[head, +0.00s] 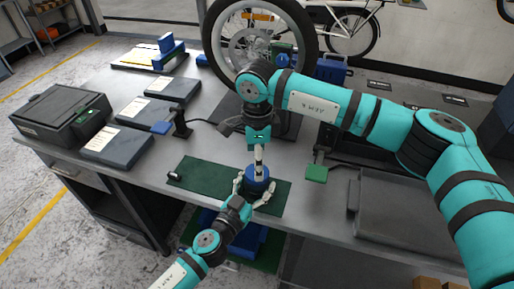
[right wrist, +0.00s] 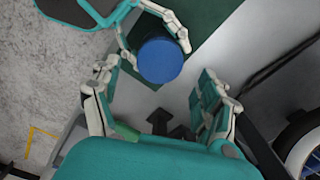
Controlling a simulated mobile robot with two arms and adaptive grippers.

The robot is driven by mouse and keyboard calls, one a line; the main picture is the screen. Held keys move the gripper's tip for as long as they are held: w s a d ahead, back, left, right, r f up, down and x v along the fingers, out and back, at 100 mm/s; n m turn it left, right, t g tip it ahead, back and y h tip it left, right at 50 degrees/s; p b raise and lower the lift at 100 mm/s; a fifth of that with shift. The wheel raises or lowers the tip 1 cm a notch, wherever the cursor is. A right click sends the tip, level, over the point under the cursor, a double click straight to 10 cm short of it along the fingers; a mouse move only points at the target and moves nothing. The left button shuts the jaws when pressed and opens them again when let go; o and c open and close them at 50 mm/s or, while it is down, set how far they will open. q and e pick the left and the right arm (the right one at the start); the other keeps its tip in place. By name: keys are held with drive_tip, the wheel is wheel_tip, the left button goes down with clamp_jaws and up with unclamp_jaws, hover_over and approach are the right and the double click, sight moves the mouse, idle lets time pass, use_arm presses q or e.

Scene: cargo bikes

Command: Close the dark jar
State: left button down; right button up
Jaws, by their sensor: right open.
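A dark jar with a round blue top (head: 258,174) stands upright at the right part of the green mat. In the right wrist view its flat blue top (right wrist: 160,60) shows from above, with a darker side under it. My left gripper (head: 255,190) has its pale fingers around the jar's sides; it also shows in the right wrist view (right wrist: 153,35). My right gripper (head: 259,160) is pointed down just above the jar. In the right wrist view its two fingers (right wrist: 153,88) are spread apart with nothing between them. I cannot tell whether the blue top is fully seated.
A small black cylinder (head: 174,176) lies at the left of the green mat (head: 207,178). Flat grey-blue cases (head: 117,146) and a black box (head: 60,112) are on the left. A wheel (head: 258,45) stands behind. A grey tray (head: 395,210) lies on the right.

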drive_tip(key=shift+f, duration=2.1)
drive_tip(key=c, duration=1.2)
drive_tip(key=o, duration=1.3)
drive_tip(key=shift+r, duration=0.1)
wheel_tip(320, 180, up, 12)
